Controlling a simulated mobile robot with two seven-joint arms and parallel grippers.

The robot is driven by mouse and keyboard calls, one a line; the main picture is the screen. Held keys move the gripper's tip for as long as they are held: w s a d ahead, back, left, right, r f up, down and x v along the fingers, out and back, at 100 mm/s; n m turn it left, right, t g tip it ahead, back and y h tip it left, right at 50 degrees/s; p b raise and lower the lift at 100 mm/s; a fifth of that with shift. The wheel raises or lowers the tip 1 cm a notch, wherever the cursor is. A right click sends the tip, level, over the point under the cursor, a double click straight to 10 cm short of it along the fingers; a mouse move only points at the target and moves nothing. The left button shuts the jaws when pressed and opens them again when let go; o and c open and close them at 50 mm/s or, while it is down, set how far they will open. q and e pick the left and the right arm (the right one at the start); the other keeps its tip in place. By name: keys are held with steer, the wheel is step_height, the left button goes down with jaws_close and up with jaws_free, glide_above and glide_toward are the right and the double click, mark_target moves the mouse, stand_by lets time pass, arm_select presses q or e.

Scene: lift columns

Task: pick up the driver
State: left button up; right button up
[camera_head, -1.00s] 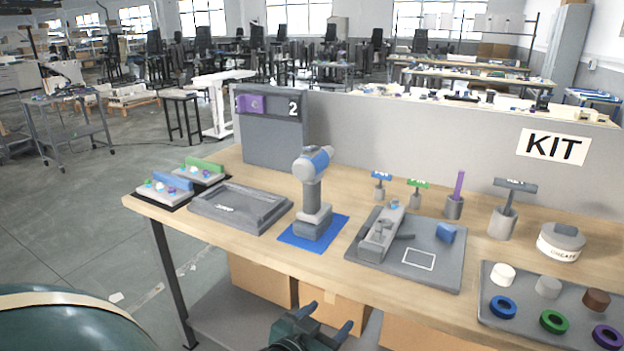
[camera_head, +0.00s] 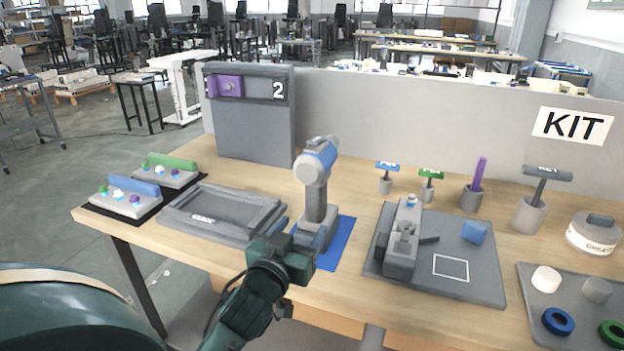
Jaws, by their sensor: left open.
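The driver (camera_head: 315,190) is a grey cordless tool with a blue band around its head. It stands upright on a blue mat (camera_head: 342,243) near the front edge of the table. My left gripper (camera_head: 302,235) comes up from below, at the driver's near side by its base. Its fingers are apart, and it partly covers the lower part of the driver. I cannot tell whether it touches the driver. My right gripper is not in view.
An empty grey tray (camera_head: 222,212) lies left of the driver. A grey fixture plate (camera_head: 470,283) lies to its right. A grey upright panel marked 2 (camera_head: 252,130) stands behind. Small stands with handled tools (camera_head: 430,183) line the back right of the wooden table (camera_head: 205,265).

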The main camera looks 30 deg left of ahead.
mark_target(313, 205)
arm_select(q)
steer(key=x, duration=0.8)
steer(key=shift+w+a+r+p, duration=0.1)
steer(key=shift+a+r+p, duration=0.2)
steer(key=shift+p, duration=0.05)
steer(key=shift+r+p+x, duration=0.1)
steer(key=shift+p+x, duration=0.1)
steer(key=shift+x, duration=1.15)
steer(key=shift+r+p+x, duration=0.15)
steer(key=shift+x, duration=1.2)
steer(key=shift+a, duration=0.15)
steer(key=shift+c, duration=0.2)
jaws_close()
steer(key=shift+r, duration=0.15)
